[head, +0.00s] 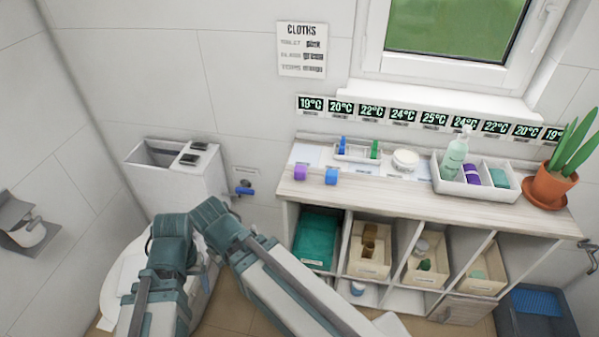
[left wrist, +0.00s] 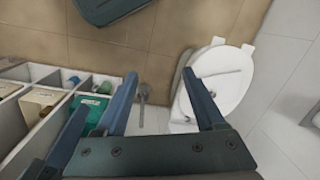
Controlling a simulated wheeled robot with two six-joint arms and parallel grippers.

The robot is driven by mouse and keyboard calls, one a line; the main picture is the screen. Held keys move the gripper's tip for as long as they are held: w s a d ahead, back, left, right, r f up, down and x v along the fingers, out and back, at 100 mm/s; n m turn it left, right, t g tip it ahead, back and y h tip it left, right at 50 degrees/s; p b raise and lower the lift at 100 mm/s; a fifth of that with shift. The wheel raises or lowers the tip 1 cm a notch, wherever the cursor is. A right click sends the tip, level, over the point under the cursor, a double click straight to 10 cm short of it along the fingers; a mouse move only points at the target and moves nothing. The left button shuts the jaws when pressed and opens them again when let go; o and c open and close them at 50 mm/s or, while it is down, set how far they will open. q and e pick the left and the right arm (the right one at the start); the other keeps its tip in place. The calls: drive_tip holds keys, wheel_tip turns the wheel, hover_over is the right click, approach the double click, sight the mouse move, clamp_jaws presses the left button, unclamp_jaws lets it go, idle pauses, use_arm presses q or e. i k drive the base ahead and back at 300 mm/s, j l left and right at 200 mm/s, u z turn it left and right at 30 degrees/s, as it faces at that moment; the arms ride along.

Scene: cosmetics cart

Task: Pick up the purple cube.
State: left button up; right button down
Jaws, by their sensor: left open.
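The purple cube (head: 300,172) sits on the left front part of the wooden cart top (head: 400,191), to the left of a blue cube (head: 331,176). It stands apart from the blue cube. My left gripper shows in the left wrist view (left wrist: 160,64) with its two fingers spread and nothing between them. Below it are the floor and the toilet. The purple cube is not in that view. My right gripper is not in view.
Behind the cubes stand a small white tray (head: 357,153) and a white jar (head: 405,160). A white caddy (head: 449,187) with a pump bottle (head: 455,155) and a potted plant (head: 552,184) are on the right. The toilet (left wrist: 222,75) is beside the cart.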

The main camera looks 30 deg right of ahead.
sight(301, 171)
drive_tip(key=k+l, duration=0.1)
drive_tip(key=k, duration=0.25)
drive_tip(key=z, duration=1.7)
drive_tip(key=k+l, duration=0.05)
